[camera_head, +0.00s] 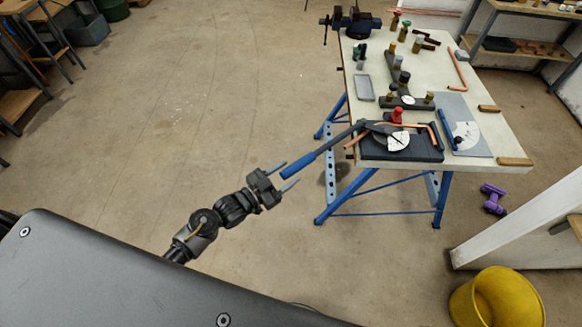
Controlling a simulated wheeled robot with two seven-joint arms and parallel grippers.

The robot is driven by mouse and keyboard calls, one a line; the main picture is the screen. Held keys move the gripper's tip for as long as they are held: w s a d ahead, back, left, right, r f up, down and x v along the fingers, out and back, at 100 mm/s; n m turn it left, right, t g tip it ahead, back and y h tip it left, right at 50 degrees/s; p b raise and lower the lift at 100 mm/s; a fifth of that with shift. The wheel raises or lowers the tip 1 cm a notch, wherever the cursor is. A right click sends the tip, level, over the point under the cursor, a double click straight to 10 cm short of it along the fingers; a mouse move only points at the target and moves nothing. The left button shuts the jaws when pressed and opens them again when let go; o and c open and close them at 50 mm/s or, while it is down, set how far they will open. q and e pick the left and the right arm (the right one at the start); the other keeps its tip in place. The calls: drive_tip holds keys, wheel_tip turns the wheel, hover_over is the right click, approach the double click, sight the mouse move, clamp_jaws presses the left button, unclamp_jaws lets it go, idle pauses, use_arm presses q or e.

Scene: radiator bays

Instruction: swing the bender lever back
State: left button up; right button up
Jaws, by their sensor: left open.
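The pipe bender (401,145) sits on a dark base at the near left corner of the workbench. Its lever has a blue handle (298,165) that sticks out past the bench's left edge, over the floor. A copper pipe (437,136) lies in the bender, with its bent end to the right. My left gripper (286,174) is open, at the outer end of the blue handle. The handle's tip appears between the two fingers; I cannot tell whether they touch it. My right gripper is out of view.
The workbench (490,135) stands on blue trestle legs (345,197) and carries valves, a vise (355,20) and a grey plate (462,130). A yellow bucket (497,299) and a purple tool (493,199) are on the floor at right. The floor left of the bench is clear.

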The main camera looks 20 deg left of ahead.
use_arm(q)
drive_tip(key=shift+x, duration=1.1)
clamp_jaws()
